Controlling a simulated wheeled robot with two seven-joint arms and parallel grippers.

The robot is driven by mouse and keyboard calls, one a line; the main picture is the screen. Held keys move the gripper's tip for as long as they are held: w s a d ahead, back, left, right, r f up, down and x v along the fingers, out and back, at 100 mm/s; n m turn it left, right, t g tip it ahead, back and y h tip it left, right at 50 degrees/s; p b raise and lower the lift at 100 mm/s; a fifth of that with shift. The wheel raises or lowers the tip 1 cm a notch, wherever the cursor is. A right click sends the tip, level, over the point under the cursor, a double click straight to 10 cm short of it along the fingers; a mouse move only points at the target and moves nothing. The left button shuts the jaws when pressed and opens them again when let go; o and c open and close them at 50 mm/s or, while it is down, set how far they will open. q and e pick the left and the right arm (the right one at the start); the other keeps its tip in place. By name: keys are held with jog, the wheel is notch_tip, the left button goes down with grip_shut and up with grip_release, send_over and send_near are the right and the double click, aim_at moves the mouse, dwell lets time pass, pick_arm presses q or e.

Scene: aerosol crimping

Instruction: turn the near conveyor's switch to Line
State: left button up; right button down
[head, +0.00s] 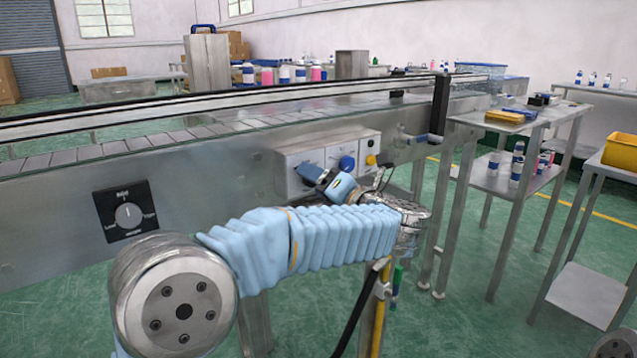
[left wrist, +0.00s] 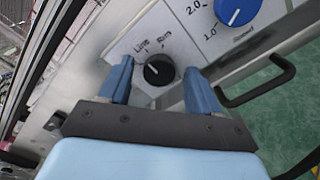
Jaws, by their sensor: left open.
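The switch, a round black knob (left wrist: 158,70), sits on a pale panel with printed words above it; the left one reads Line. A small pale mark shows on the knob, but its exact direction is hard to tell. My left gripper (left wrist: 160,86) is open, with one blue finger on each side of the knob; contact cannot be told. In the head view, my left gripper (head: 312,174) is at the left end of the control box (head: 318,155) on the near conveyor (head: 229,170) and hides the knob. My right gripper is not in view.
A blue speed dial (left wrist: 236,10) is right of the switch, with a black handle (left wrist: 262,85) below it. A yellow button (head: 371,160) is on the box's right. Another dial (head: 127,215) is on the conveyor side. A metal table (head: 520,120) stands to the right.

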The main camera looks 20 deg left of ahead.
pick_arm(q)
jog(key=b+v, duration=0.1)
jog(key=v, duration=1.3)
jog(key=shift+a, duration=0.1)
